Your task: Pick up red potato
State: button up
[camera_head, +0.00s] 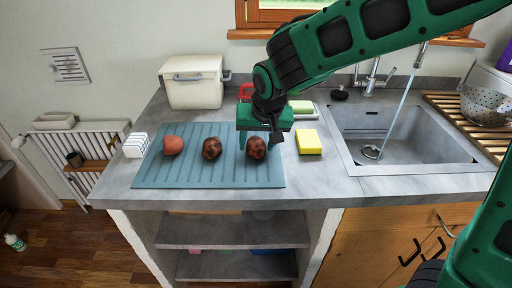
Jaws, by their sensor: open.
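Three potato-like things lie in a row on a blue-green ribbed mat (195,177). The left one is a smooth, plain reddish potato (173,145). The middle one (212,149) and the right one (256,148) are dark brown-red and mottled. My gripper (260,137) points down above or just behind the right mottled one, to the right of the plain reddish potato. It is open and I see nothing held in it. The exact gap between the fingers and the right mottled one cannot be told.
A yellow sponge (309,142) lies right of the mat, before a sink (405,135) with running water. A white rack (135,146) stands at the mat's left edge. A cream box (193,82) stands behind. A colander (487,106) is at far right. The counter's front edge is close to the mat.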

jog(key=shift+w+f, duration=0.15)
jog(key=shift+f, duration=0.25)
jog(key=c, duration=0.9)
jog(key=shift+r, duration=0.2)
